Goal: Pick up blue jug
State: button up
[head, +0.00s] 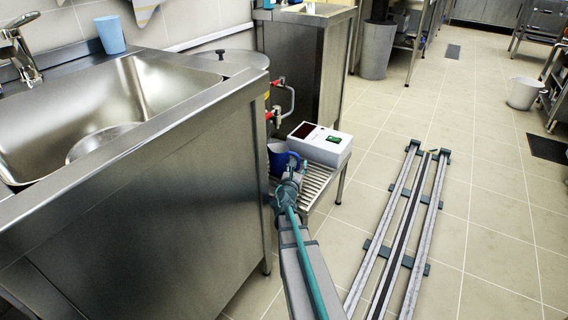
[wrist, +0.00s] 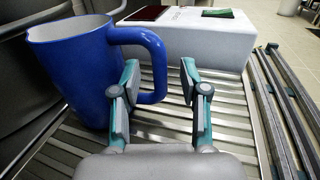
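The blue jug (head: 280,157) stands upright on a low slatted metal stand (head: 313,187), beside the sink unit. In the wrist view the blue jug (wrist: 80,78) is at the left, with its handle pointing right. My gripper (wrist: 160,92) is open, with the lower part of the handle between its fingers. The left finger is close to the jug's body; I cannot tell whether it touches. In the head view my gripper (head: 292,172) is at the jug, partly hidden by my arm.
A white box with a dark display (head: 322,143) stands on the stand behind the jug. Red-handled taps (head: 276,116) are close by at the left. A steel sink (head: 110,105) is at the left, with a light blue cup (head: 110,35). Floor rails (head: 400,230) run at the right.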

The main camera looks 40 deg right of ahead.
aim_at(298, 157)
grip_shut()
jog(key=shift+r, duration=0.15)
jog(key=shift+r+p, duration=0.35)
jog(key=shift+r, duration=0.15)
notch_tip(298, 157, up, 2)
jog(key=shift+r+p, duration=0.1)
jog(key=shift+p, duration=0.4)
jog(key=s+a+r+p, duration=0.7)
jog(key=s+r+p, duration=0.2)
jog(key=p, duration=0.8)
jog(key=s, duration=0.2)
jog(key=shift+s+a+r, duration=0.15)
jog(key=shift+s+r, duration=0.15)
jog(key=shift+s, duration=0.1)
